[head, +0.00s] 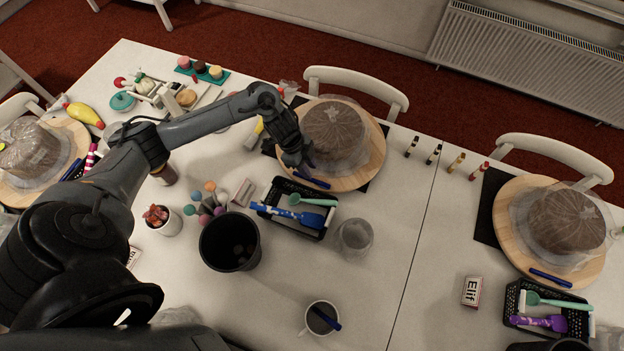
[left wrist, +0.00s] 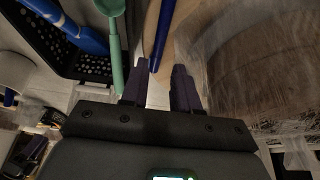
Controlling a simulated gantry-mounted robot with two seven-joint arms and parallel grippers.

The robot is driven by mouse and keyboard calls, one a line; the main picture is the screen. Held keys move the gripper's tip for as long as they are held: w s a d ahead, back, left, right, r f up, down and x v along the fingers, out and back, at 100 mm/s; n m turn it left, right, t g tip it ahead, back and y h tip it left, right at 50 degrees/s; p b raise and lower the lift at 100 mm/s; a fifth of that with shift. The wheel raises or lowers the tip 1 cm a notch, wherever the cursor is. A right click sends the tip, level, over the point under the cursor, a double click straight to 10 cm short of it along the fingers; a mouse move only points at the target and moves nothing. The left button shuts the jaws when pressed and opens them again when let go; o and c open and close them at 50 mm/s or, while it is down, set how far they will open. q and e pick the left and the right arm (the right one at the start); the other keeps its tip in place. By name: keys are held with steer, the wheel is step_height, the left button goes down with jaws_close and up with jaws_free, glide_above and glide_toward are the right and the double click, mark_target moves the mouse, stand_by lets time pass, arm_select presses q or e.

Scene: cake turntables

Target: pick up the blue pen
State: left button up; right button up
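A blue pen (head: 312,180) lies at the near edge of the middle wooden turntable (head: 372,160), in front of a wrapped brown cake (head: 335,128). My left gripper (head: 303,163) is just above the pen, close to the cake's left side. In the left wrist view the fingers of my left gripper (left wrist: 157,80) are apart and empty, and the blue pen (left wrist: 162,35) shows ahead, its lower end near the gap between them. Whether they touch the pen I cannot tell. Other blue pens lie on the right turntable (head: 550,277) and in a mug (head: 327,318). My right gripper is not in view.
A dark bin (head: 229,242) and a clear cup (head: 355,237) are nearer. Small bottles (head: 434,154) stand right of the turntable.

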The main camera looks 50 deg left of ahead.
mark_target(316, 180)
arm_select(q)
steer(key=shift+b+x, duration=0.3)
steer(key=shift+x, duration=2.2)
steer(key=shift+s+d, duration=0.1)
steer(key=shift+s, duration=0.05)
jaws_close()
